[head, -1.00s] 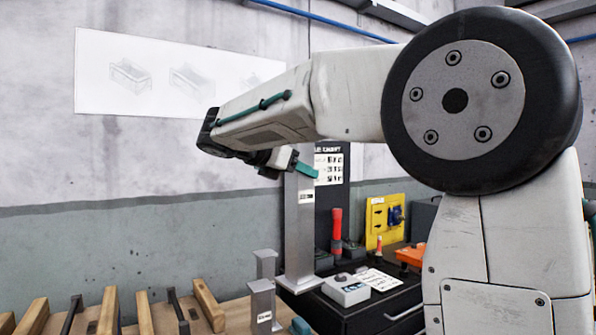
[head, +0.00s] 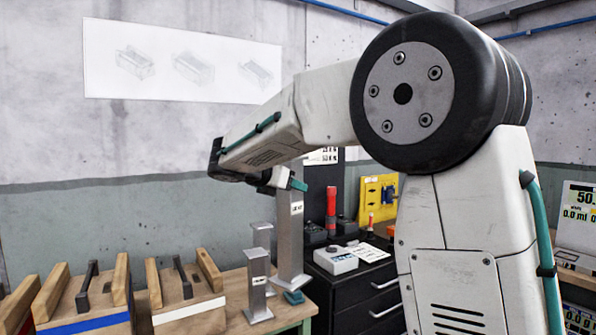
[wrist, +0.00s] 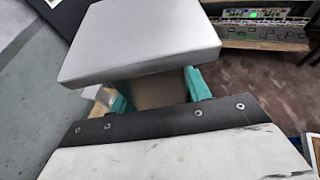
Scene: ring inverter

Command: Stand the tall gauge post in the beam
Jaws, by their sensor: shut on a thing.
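The tall grey gauge post (head: 290,235) stands upright at the right end of the wooden table, in the head view. My gripper (head: 286,181) is shut on it near its top. In the wrist view, the post's flat silver end plate (wrist: 140,42) fills the upper middle, and its shaft (wrist: 158,90) sits between the teal fingers. In the head view, I cannot tell whether its foot touches the table. Two shorter grey posts, one medium (head: 262,236) and one short (head: 257,285), stand to its left. I cannot make out the beam.
Wooden boxes with black handles, one blue-striped (head: 90,322) and one white-striped (head: 188,312), sit at the left. A black drawer cabinet (head: 365,300) is behind right. A screen (head: 578,215) shows at far right.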

